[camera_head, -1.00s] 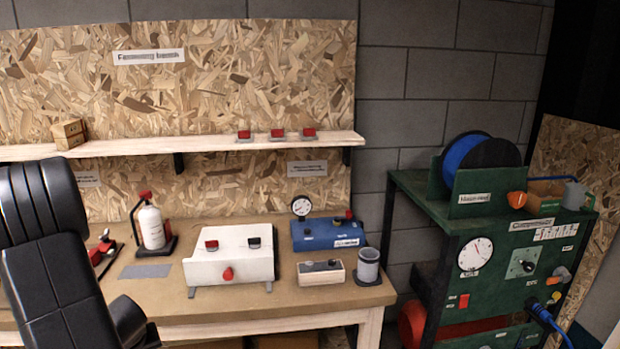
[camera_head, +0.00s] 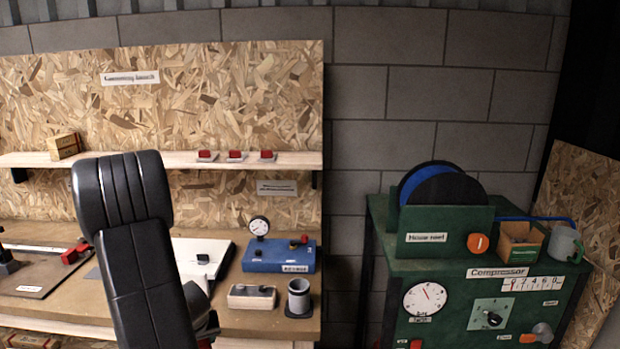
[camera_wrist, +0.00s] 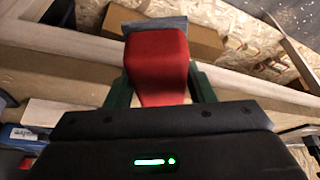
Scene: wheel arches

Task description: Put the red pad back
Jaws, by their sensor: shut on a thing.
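My gripper (camera_wrist: 157,88) shows in the wrist view, its green fingers shut on a red pad (camera_wrist: 156,62) from both sides. A grey plate (camera_wrist: 155,24) lies at the pad's far end; I cannot tell whether it belongs to the pad. In the head view my black arm stands in front of the bench and the gripper and held pad do not show.
A brown box (camera_head: 65,145) stands at the shelf's left. The workbench (camera_head: 225,322) holds a blue gauge box (camera_head: 280,257), a small block (camera_head: 252,296) and a grey cup (camera_head: 299,293). The green compressor (camera_head: 455,268) stands at the right. The shelf between box and pads looks clear.

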